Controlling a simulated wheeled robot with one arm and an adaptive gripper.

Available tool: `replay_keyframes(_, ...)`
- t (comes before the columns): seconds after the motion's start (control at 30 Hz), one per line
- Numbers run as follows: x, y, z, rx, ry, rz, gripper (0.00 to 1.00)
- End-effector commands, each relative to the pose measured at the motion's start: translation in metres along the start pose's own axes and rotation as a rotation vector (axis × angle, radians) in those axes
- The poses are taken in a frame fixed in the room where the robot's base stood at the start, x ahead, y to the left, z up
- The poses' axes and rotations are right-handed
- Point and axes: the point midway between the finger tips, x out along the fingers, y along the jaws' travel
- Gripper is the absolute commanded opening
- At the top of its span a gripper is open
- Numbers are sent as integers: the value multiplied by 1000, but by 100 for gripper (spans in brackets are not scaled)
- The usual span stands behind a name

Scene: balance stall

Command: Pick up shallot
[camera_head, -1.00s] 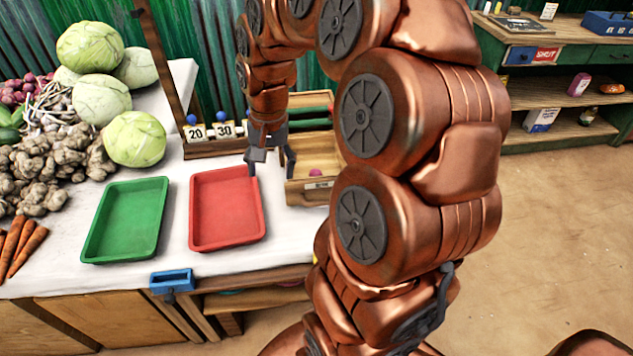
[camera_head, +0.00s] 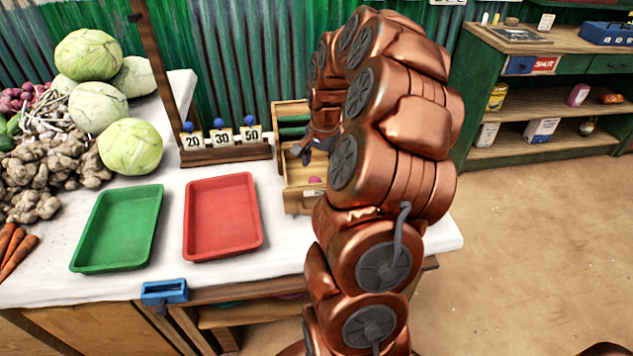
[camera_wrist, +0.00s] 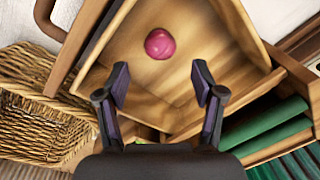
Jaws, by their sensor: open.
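The shallot (camera_wrist: 160,44) is a small pink-purple bulb lying on the floor of a wooden box (camera_wrist: 240,35). It shows just beyond my fingertips in the wrist view. In the head view the shallot (camera_head: 314,181) is a small pink spot inside the wooden box (camera_head: 298,203) near its front wall. My gripper (camera_wrist: 161,82) is open and empty, its two fingers apart over the box, with the shallot ahead of the gap. In the head view my gripper (camera_head: 308,150) is partly hidden by my arm.
A red tray (camera_head: 223,252) and a green tray (camera_head: 115,260) lie left of the box. Number blocks (camera_head: 221,138) stand behind them. In the wrist view a wicker basket (camera_wrist: 35,105) is beside the box, and green items (camera_wrist: 265,125) fill a neighbouring compartment.

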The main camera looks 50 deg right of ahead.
Motion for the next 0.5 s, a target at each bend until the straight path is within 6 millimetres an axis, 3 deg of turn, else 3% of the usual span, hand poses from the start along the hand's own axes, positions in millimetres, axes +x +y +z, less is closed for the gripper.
replay_keyframes(0.3,40,1,6,-1,-2,0,68)
replay_keyframes(0.5,45,1,6,-1,0,0,68)
